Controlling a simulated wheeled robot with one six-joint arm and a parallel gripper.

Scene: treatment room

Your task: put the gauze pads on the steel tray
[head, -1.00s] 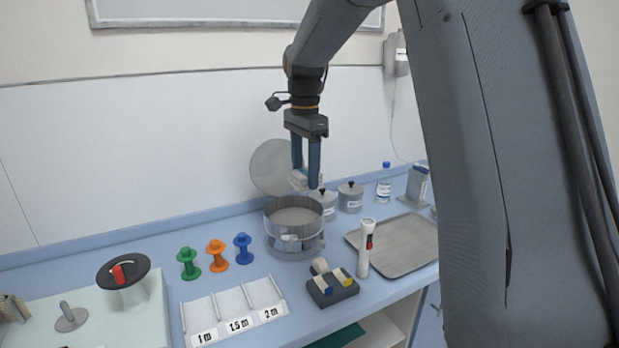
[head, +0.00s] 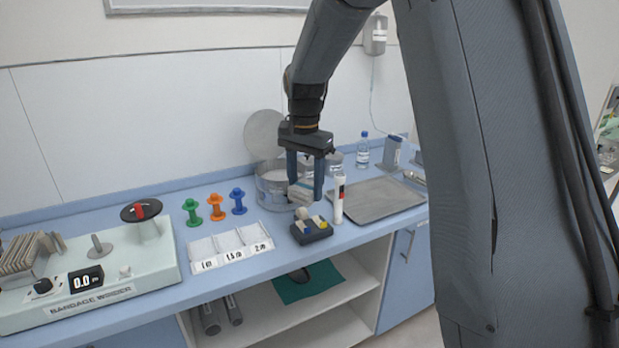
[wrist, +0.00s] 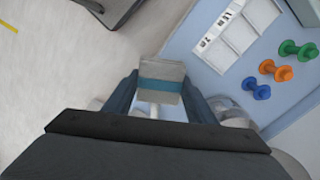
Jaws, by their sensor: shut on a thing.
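My gripper (head: 305,188) is shut on the gauze pads (head: 299,192), a small pale stack with a blue-green band that shows clearly in the wrist view (wrist: 160,82). It holds them above the counter, in front of the clear round drum and close to the white flashlight. The steel tray (head: 372,203) lies flat on the counter to the right of my gripper and looks empty. Part of the tray's left side is behind the flashlight.
A white flashlight (head: 339,199) stands upright between my gripper and the tray. A dark block with small items (head: 311,233) sits below my gripper. The clear drum (head: 268,187) has its lid raised. Bobbins, a labelled rack (head: 229,246) and a bandage winder (head: 90,290) are at left.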

